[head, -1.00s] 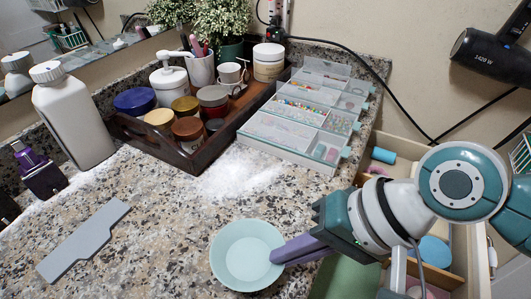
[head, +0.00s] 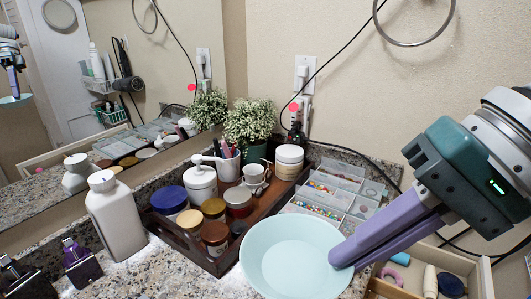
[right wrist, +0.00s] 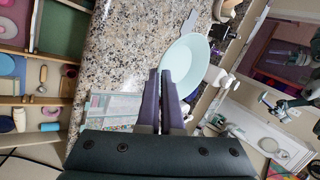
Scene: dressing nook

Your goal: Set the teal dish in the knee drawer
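The teal dish (head: 297,258) is a pale round shallow bowl held up above the counter in the head view. My right gripper (head: 345,262) comes in from the right with its purple fingers shut on the dish's rim. In the right wrist view the fingers (right wrist: 167,78) meet at the edge of the dish (right wrist: 187,62). The knee drawer shows at the lower right of the head view as an open wooden drawer (head: 470,268) with dividers, partly cut off. Its compartments also show at the left of the right wrist view. My left gripper is not directly in view.
A dark wooden tray (head: 228,262) with jars stands behind the dish, beside a clear bead organizer (head: 345,190). A white bottle (head: 115,218) and purple perfume bottle (head: 82,264) stand at left. A mirror (head: 110,85) lines the left wall.

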